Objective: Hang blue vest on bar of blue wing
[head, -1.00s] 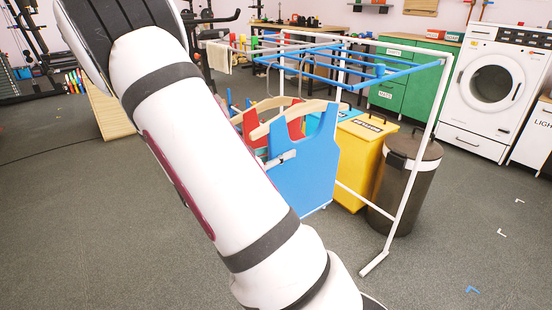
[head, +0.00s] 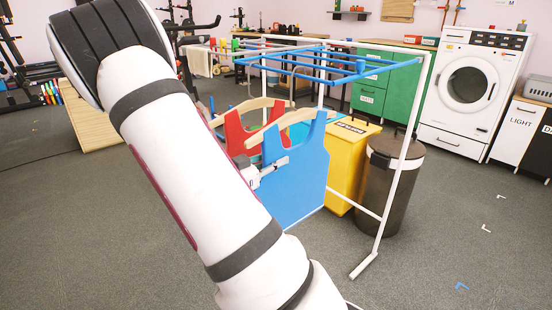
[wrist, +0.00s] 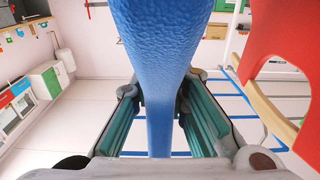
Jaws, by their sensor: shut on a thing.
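The blue vest (head: 300,185) hangs upright from a wooden hanger (head: 262,136) in front of the rack, in the head view. My gripper (head: 268,170) is shut on its left side edge. In the wrist view, the blue vest (wrist: 160,45) runs edge-on between my gripper's teal finger pads (wrist: 160,115). The blue wing (head: 392,66) of several bars sticks out at the rack's top, above and right of the vest. Its bars (wrist: 240,98) also show behind the vest in the wrist view. I cannot tell whether the vest's hanger touches a bar.
A red vest (head: 236,132) on another wooden hanger (head: 250,105) is close behind and left. A white rack post (head: 402,165) slopes down to the floor at right. A yellow bin (head: 352,165) and dark bin (head: 384,190) stand behind it. Floor at right is clear.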

